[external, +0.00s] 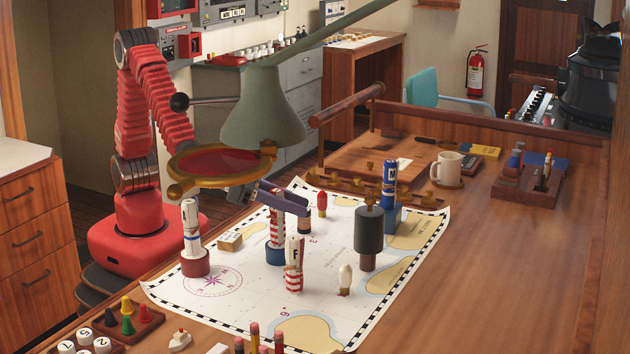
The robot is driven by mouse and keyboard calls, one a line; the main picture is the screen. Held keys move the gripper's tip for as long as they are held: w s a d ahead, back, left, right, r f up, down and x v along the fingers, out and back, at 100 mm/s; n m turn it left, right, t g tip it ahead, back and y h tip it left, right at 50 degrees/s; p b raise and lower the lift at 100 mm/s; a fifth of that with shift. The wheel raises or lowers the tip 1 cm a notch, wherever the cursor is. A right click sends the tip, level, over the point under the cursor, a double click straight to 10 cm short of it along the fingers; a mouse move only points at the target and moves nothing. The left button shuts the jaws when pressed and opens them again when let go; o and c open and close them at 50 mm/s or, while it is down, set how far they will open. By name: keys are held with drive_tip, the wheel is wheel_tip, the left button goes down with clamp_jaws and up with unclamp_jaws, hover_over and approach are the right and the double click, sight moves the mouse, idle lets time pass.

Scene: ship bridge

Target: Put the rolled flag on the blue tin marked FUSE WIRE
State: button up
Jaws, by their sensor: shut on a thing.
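My gripper (283,198) is a dark purple-grey piece above the chart, shut around the top of an upright red-and-white striped roll (275,229), which I take for the rolled flag. The low blue tin (275,257) is directly under the roll; its lettering is unreadable here. The roll's lower end meets the tin's top in the picture, but I cannot tell whether it rests there. The jaw tips are partly hidden. Another red-and-white piece (294,265), marked F, stands close in front, partly overlapping the tin's right side.
A green lamp shade (262,113) and a brass-rimmed magnifier (220,182) hang close to my arm. A white roll (190,222) on a red tin (195,263) stands left. A dark cylinder (368,232) stands right.

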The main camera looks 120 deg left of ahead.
drive_tip(key=shift+f, duration=0.2)
drive_tip(key=shift+f, duration=0.1)
drive_tip(key=o, duration=1.1)
drive_tip(key=v, duration=1.2)
